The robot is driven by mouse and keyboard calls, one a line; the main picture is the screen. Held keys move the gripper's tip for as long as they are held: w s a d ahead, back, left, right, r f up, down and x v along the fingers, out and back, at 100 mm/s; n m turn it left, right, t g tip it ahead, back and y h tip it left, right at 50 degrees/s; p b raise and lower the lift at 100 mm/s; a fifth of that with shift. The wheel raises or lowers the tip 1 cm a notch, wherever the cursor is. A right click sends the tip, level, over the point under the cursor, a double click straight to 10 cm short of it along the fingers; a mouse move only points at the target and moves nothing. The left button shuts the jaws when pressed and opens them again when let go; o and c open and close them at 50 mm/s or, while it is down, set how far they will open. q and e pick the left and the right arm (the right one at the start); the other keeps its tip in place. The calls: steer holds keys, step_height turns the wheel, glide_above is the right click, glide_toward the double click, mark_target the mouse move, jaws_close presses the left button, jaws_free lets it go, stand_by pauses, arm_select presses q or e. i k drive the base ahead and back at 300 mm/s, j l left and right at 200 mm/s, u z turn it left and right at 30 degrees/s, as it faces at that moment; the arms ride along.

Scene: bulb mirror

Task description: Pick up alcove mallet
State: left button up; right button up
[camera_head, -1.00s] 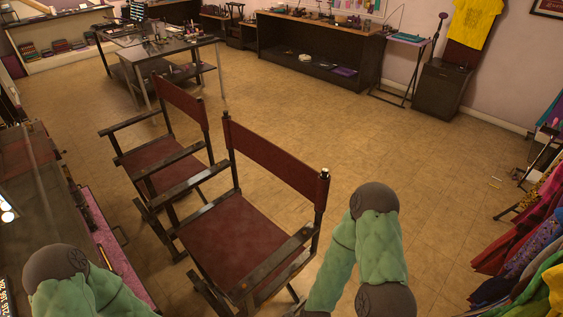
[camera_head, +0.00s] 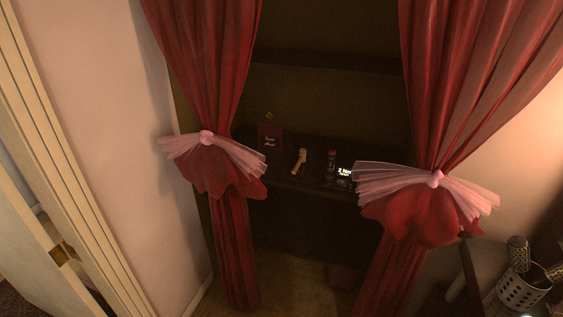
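A small tan object that looks like the mallet (camera_head: 299,161) is on a dark shelf (camera_head: 290,182) inside a curtained alcove. It appears tilted, with its thicker end up; it is small and dim, so its exact shape is hard to tell. A dark card or box with pale lettering (camera_head: 270,138) stands to its left. A small bottle-like item (camera_head: 331,160) and a lit label (camera_head: 344,172) are to its right. Neither of my grippers is in view now.
Red curtains hang on the left (camera_head: 205,60) and right (camera_head: 465,70), tied with pink bows, leaving a gap between them. A door (camera_head: 40,245) is at the left. A perforated metal cup (camera_head: 522,291) is at the lower right.

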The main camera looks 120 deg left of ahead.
mark_target(303, 152)
steer(key=l+u, duration=0.2)
steer(key=u, duration=3.7)
